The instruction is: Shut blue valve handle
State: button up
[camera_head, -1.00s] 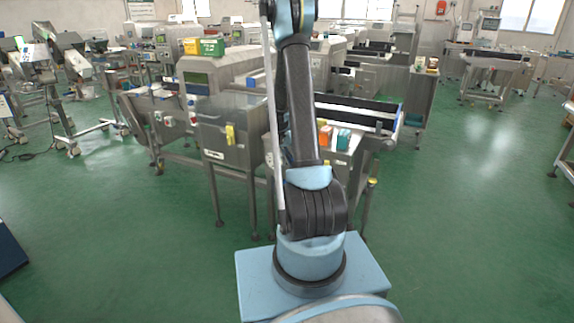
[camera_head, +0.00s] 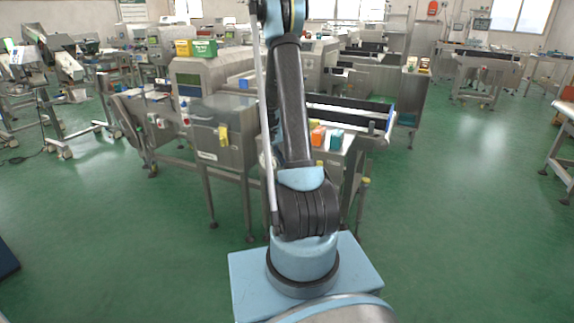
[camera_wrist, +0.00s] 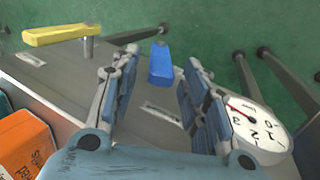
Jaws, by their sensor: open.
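The blue valve handle (camera_wrist: 160,64) shows in the wrist view on the grey metal top, just ahead of my gripper. My gripper (camera_wrist: 152,72) is open. Its two fingers stand to the left and right of the blue handle, with the handle between their tips in the picture. I cannot tell whether either finger touches it. In the head view my arm rises in front of the machines, and my gripper is out of the picture.
A yellow handle (camera_wrist: 62,34) lies left of the blue one. A round gauge (camera_wrist: 258,130) is close to the right finger, and an orange box (camera_wrist: 24,146) is at lower left. In the head view, green floor (camera_head: 470,220) is clear at right.

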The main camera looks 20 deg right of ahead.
jog(key=v, duration=1)
jog(key=shift+c, duration=0.3)
